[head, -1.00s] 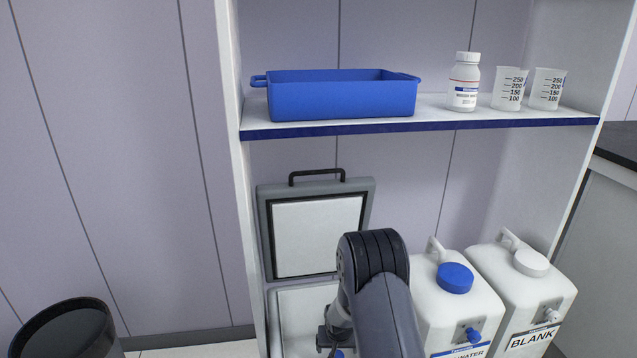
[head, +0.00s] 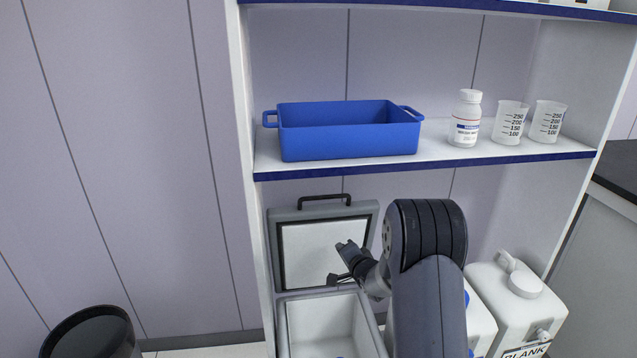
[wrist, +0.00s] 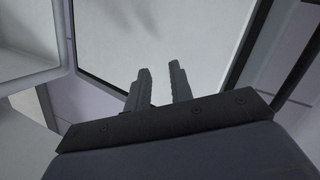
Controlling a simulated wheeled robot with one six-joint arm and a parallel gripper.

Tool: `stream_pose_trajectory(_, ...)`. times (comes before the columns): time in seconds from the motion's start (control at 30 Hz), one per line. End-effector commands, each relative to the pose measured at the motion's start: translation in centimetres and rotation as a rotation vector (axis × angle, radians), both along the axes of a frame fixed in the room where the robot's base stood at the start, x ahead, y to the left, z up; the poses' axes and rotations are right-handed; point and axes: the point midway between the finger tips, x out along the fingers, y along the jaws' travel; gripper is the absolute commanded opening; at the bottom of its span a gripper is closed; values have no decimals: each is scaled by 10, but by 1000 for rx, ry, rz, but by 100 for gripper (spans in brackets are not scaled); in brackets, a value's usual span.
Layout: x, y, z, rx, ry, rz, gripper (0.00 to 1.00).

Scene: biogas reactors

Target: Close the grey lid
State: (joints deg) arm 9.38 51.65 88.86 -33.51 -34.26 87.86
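The grey lid (head: 287,211) stands upright and open at the back of a white-lined box (head: 290,325) on the lower level of the shelf unit. It has a black handle (head: 325,201) on its top edge and a pale inner panel. My gripper (head: 341,262) is in front of the lid's inner panel, at its lower right, above the box. In the wrist view my gripper (wrist: 160,83) shows two fingers apart with nothing between them, and the lid's pale panel (wrist: 205,35) lies beyond them. I cannot tell whether the fingers touch the panel.
A blue tray (head: 350,144), a white bottle (head: 466,118) and two measuring beakers (head: 510,122) stand on the shelf above. White jugs (head: 515,300) stand right of the box, partly behind my arm. A black bin (head: 95,335) is at lower left.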

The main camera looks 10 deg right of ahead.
Motion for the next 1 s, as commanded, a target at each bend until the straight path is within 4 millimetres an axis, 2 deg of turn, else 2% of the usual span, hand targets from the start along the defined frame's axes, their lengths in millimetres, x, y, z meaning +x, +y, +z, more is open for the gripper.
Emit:
stream_pose_trajectory(0.03,0,1,35,71,-47,8,22)
stream_pose_trajectory(0.1,-1,5,67,178,-102,29,22)
stream_pose_trajectory(0.2,-5,11,105,311,-159,69,22)
stream_pose_trajectory(0.33,-11,16,136,433,-196,115,22)
stream_pose_trajectory(0.43,-14,19,147,481,-206,136,22)
stream_pose_trajectory(0.57,-10,22,149,498,-211,144,22)
stream_pose_trajectory(0.67,1,27,148,497,-211,146,22)
stream_pose_trajectory(1.0,55,50,147,494,-211,144,22)
